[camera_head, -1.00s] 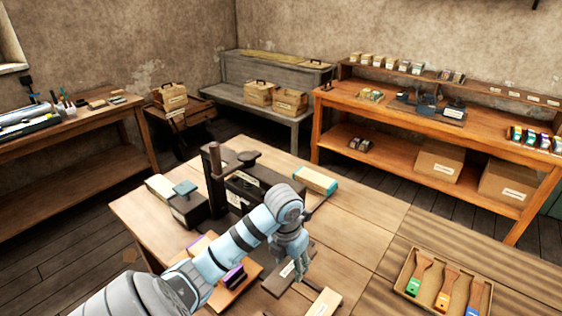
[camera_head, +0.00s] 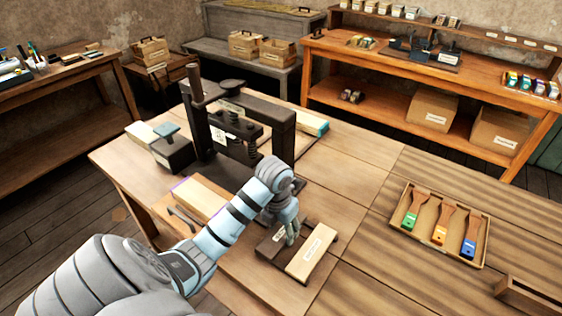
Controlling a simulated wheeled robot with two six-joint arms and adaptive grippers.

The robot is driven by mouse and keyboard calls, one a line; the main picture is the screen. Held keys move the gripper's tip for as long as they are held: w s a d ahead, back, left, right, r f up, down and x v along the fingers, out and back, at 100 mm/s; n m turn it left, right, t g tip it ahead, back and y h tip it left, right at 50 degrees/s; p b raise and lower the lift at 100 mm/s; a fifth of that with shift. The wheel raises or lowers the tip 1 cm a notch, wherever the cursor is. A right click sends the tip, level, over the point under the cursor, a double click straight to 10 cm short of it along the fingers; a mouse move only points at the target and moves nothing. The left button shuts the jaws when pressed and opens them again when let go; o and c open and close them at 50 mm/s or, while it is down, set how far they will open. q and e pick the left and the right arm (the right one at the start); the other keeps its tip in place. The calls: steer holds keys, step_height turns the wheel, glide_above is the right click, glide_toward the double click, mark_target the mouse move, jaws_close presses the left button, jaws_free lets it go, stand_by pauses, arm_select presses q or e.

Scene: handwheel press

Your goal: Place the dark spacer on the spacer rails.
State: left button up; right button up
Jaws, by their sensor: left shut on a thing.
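My left gripper (camera_head: 291,238) points down over the table and is shut on the dark spacer (camera_head: 271,244), a dark brown block with a small white label. The fingers partly cover the spacer. A pale block (camera_head: 312,251) with a label lies close to its right. The dark handwheel press (camera_head: 247,105) stands behind my forearm, with a post, a crossbeam and a round wheel on top. My arm hides part of the press's lower front, and I cannot make out the spacer rails clearly. My right gripper is not in view.
A shallow box (camera_head: 484,240) of brushes with green, orange and blue labels lies at right. A purple-edged wooden block (camera_head: 196,198) lies left of my forearm. A dark block (camera_head: 172,152) stands left of the press. The tabletop between the pale block and brush box is clear.

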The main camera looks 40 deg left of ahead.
mark_target(281, 232)
arm_select(q)
steer(key=shift+f, duration=0.15)
steer(key=o, duration=1.3)
step_height(281, 232, up, 5)
steer(key=p, duration=0.2)
steer(key=shift+s+r+p, duration=0.15)
steer(key=shift+r+p, duration=0.05)
steer(key=shift+p, duration=0.15)
steer(key=r+p, duration=0.4)
steer(key=s+r+p, duration=0.1)
steer(key=r+p, duration=0.2)
